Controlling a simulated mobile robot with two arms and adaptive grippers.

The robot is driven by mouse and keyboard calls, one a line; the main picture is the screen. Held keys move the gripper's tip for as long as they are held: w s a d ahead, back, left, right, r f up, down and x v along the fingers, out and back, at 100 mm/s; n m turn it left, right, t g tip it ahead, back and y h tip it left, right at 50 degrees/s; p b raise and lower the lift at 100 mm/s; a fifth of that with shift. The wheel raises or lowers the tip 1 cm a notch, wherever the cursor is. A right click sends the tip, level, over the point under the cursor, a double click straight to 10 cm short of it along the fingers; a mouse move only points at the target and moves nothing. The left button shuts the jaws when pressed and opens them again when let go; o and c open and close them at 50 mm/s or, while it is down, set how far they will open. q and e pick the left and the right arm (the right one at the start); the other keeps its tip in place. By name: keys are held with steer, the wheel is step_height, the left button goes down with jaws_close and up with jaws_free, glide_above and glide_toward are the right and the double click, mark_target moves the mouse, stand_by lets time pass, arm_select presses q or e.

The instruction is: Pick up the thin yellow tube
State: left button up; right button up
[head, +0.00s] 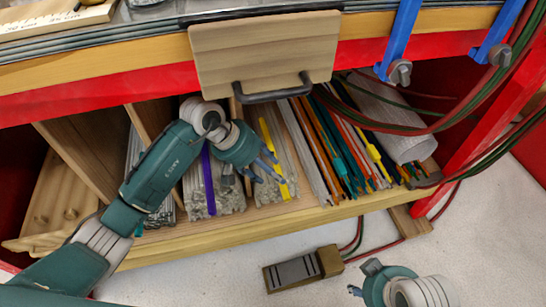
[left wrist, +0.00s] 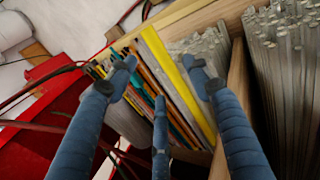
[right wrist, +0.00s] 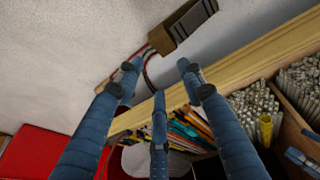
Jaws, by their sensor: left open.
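A thin yellow tube (head: 272,150) stands among clear glass rods in a compartment of the wooden shelf. A second yellow tube (head: 375,155) lies among the coloured rods further right. My left gripper (head: 268,170) is open at the first tube, its fingers in front of the tube's lower part. In the left wrist view a yellow tube (left wrist: 170,70) runs between the spread fingers, not visibly gripped. My right gripper (head: 362,278) is open and empty, low in front of the shelf. A yellow tube (right wrist: 265,130) also shows in the right wrist view.
Coloured rods (head: 325,150) fill the compartment to the right, beside a rolled white sheet (head: 400,135). A wooden board with a handle (head: 265,55) hangs above. A pedal box (head: 303,268) lies on the floor.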

arm_select(q)
steer(key=b+x, duration=0.1)
steer(key=x, duration=0.5)
steer(key=shift+d+f, duration=0.15)
steer(key=shift+f, duration=0.2)
steer(key=c, duration=1.2)
jaws_close()
arm_select(e)
steer(key=w, duration=0.1)
steer(key=w+t, duration=0.1)
steer(key=w, duration=0.1)
steer(key=shift+a+f, duration=0.15)
steer(key=shift+a, duration=0.2)
arm_select(q)
steer(key=shift+w+r, duration=0.1)
arm_select(e)
steer(key=shift+s, duration=0.1)
